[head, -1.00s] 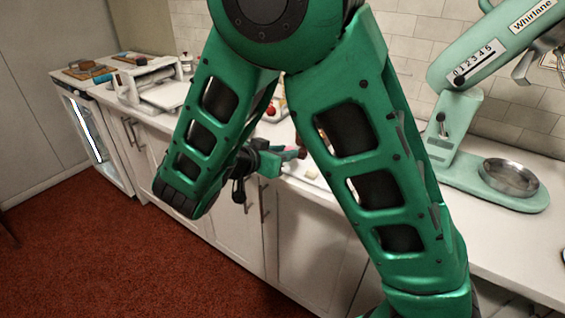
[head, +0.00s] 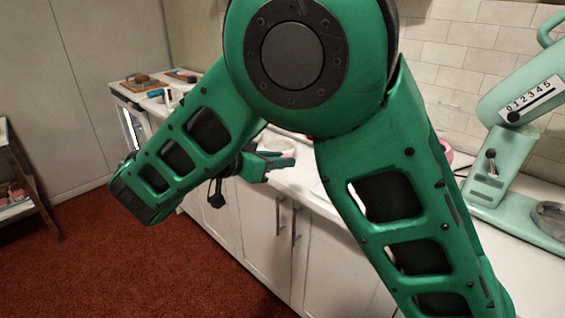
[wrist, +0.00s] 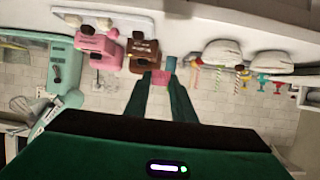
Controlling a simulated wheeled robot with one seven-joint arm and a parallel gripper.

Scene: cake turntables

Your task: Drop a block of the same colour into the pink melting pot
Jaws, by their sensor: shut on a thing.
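My gripper (wrist: 162,80) is shut on a small pink block (wrist: 160,77), held between the tips of its green fingers. In the head view my gripper (head: 276,161) is over the counter's front edge, and a bit of the pink block (head: 289,155) shows at its tips. The wrist view is upside down. There the pink melting pot (wrist: 97,48) stands on the counter to the left of the fingertips, apart from the block. A brown melting pot (wrist: 143,50) stands between them. My own arm hides much of the counter in the head view.
A mint stand mixer (head: 505,160) with a metal bowl (head: 551,218) stands at the right. A pink thing (head: 446,150), partly hidden by my arm, is near it. The wrist view shows a teal object (wrist: 171,63) beyond the fingertips and small coloured cups (wrist: 262,78) at the right.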

